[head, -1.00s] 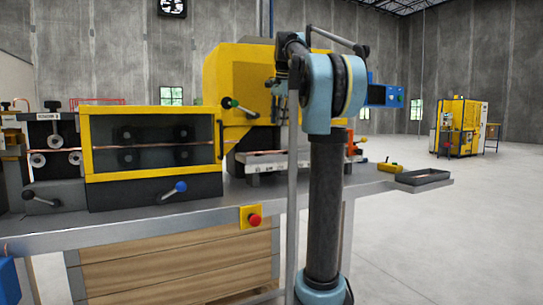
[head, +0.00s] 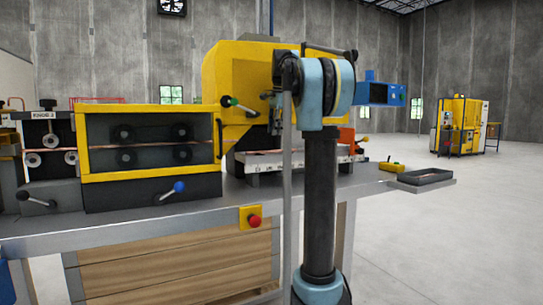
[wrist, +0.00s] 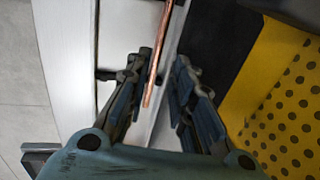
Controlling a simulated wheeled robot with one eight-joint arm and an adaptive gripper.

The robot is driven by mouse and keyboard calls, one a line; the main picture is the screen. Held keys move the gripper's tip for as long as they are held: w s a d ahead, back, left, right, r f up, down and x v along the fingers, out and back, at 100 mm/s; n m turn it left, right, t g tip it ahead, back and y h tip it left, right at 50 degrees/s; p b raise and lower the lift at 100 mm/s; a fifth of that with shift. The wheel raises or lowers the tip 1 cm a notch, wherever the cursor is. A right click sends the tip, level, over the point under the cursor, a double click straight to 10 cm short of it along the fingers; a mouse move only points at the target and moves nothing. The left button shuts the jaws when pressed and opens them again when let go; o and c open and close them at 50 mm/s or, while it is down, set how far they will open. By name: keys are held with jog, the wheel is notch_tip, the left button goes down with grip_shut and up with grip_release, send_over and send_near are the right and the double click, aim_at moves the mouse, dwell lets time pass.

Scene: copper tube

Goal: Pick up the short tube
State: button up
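A copper tube (wrist: 157,52) shows in the wrist view. It runs from the top edge down to a free end between my gripper's fingers. My gripper (wrist: 161,64) is open, with one finger on each side of the tube and a gap to each. I cannot tell how far below the fingers the tube lies. In the head view, a thin copper-coloured line (head: 262,152) runs along a pale trough (head: 262,164) below the yellow machine. My gripper is hidden there behind my arm and the machine.
The yellow machine (head: 233,75) stands over the trough. A yellow-framed box with rollers (head: 150,146) is to its left. A dark tray (head: 424,177) and a small yellow control box (head: 391,167) sit at the bench's right end. Yellow dotted material (wrist: 290,105) is right of the fingers.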

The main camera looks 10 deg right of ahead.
aim_at(274, 151)
jog(key=shift+x, duration=4.25)
jog(key=shift+d, duration=0.15)
grip_shut()
